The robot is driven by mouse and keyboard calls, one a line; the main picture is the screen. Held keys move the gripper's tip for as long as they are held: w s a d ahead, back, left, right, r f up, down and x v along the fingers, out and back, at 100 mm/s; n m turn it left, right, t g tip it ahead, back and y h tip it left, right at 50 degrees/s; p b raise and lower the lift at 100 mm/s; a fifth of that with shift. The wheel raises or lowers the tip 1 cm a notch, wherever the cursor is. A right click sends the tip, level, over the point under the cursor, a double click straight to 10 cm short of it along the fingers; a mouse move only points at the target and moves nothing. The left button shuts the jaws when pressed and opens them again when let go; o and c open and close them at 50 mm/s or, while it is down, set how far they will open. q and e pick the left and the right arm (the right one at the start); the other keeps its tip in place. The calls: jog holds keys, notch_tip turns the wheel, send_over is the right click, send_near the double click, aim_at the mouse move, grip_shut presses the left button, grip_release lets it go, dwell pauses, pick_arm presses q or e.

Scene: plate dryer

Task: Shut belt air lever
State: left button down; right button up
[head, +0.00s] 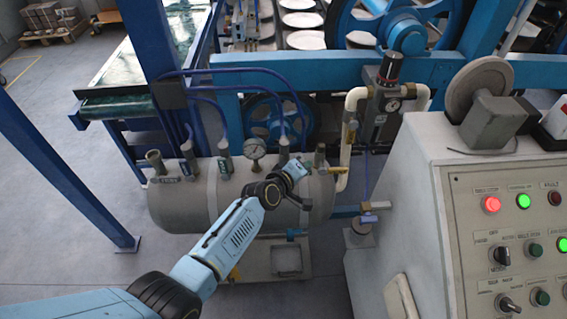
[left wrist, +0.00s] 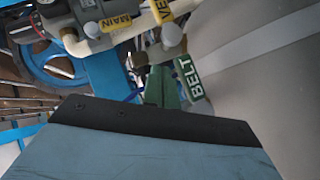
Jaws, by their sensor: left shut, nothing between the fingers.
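My left gripper (head: 300,178) is over the right part of the grey air tank (head: 180,208), near the fittings on its top. It is shut and empty. In the left wrist view, a green tag reading BELT (left wrist: 190,78) hangs beside a green lever-like part (left wrist: 160,87), just beyond the dark edge of my gripper body. That body covers the lower picture, and I cannot tell whether the fingers touch the green part. I cannot single out the belt lever in the head view. My right gripper is not in view.
A MAIN tag (left wrist: 115,22) and a partly cut yellow tag (left wrist: 160,10) are close to the BELT tag. A control cabinet (head: 405,200) stands at right. A blue post (head: 60,140) slants at left.

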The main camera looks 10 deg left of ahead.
pick_arm(q)
jog(key=s+d+r+p, duration=0.1)
jog(key=s+r+p, duration=0.5)
jog(key=r, duration=0.5)
jog(key=shift+s+d+p, duration=0.2)
jog(key=shift+s+p, duration=0.1)
jog(key=shift+s, duration=0.2)
jog(key=shift+f, duration=0.1)
